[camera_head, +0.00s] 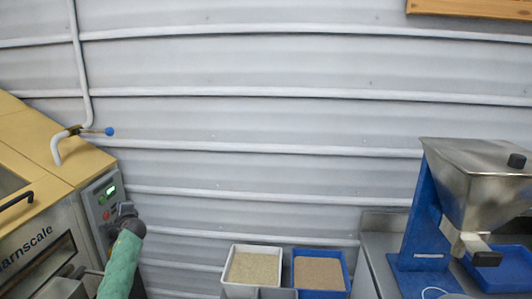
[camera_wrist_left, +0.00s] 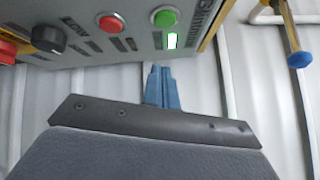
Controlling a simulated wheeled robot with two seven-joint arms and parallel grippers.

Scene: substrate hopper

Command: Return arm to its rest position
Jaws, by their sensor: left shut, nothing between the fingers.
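My left arm, in a green sleeve, rises from the bottom left of the head view. Its dark gripper (camera_head: 127,211) is beside the control panel (camera_head: 107,197) of the yellow-topped machine. In the left wrist view, the blue fingers of my left gripper (camera_wrist_left: 162,75) are together with nothing between them. They point up toward the lower edge of the panel, below a green button (camera_wrist_left: 165,17) and a lit green display. I cannot tell whether they touch the panel. My right arm and gripper are not in view.
A bent pipe with a blue-knobbed valve (camera_head: 109,131) hangs above the machine. A white bin (camera_head: 230,249) and a blue bin (camera_head: 347,272) of granular material stand at bottom centre. A metal hopper (camera_head: 475,180) on a blue stand is at right. Corrugated wall lies behind.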

